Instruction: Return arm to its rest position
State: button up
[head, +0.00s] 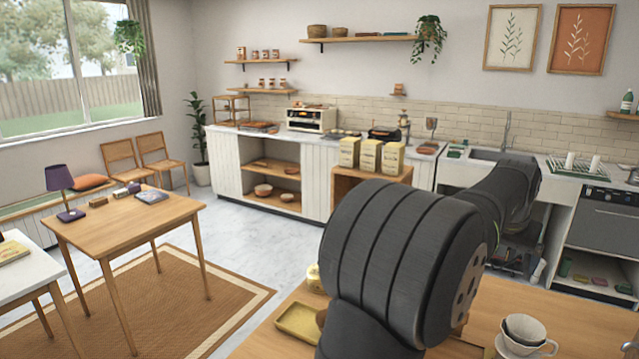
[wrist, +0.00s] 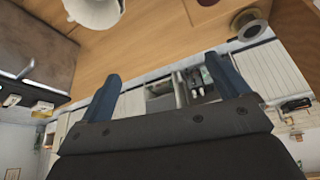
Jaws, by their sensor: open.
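My gripper (wrist: 163,67) shows in the wrist view as two blue-grey fingers spread wide apart, with nothing between them. In the head view my dark arm fills the middle right, and the gripper's fingers cannot be made out there. In the wrist view the fingers point toward a wooden counter (wrist: 160,40), with no visible contact. A white cup (wrist: 95,10) is at the top left of that view, beyond the left finger. The head view shows a white cup (head: 525,328) near the lower right of the wooden counter (head: 492,290).
A yellow tray (head: 298,322) lies on the counter left of my arm, partly hidden by it. A round metal-rimmed item (wrist: 249,24) is near the counter edge. Behind are three yellow bags (head: 370,155) and a sink (head: 490,155). A wooden table (head: 125,222) stands at left.

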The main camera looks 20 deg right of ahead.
jog(key=shift+n, duration=0.6)
jog(key=w+a, duration=0.2)
jog(key=w, duration=0.1)
jog(key=w+a, duration=0.3)
jog(key=w, duration=0.1)
jog(key=w+a, duration=0.2)
jog(key=w, duration=0.2)
jog(key=shift+w+a+r, duration=0.2)
jog(key=shift+a+r, duration=0.2)
jog(key=w+a+f+n, duration=0.1)
jog(key=w+a+f, duration=0.25)
jog(key=a, duration=0.45)
jog(key=w+a+f+n+t+y, duration=0.1)
jog(key=w+a+f, duration=0.2)
jog(key=w+a, duration=0.3)
jog(key=w+a+f+n, duration=0.1)
jog(key=w+a+f, duration=0.2)
jog(key=a, duration=0.6)
jog(key=a+f+n, duration=0.1)
jog(key=a+f, duration=0.2)
jog(key=a, duration=0.4)
jog(key=w+a+f+n+t+y, duration=0.1)
jog(key=a+f, duration=0.3)
jog(key=a, duration=0.3)
jog(key=shift+w+a+f+n, duration=0.15)
jog(key=shift+a+f+n, duration=0.05)
jog(key=shift+a+n, duration=0.1)
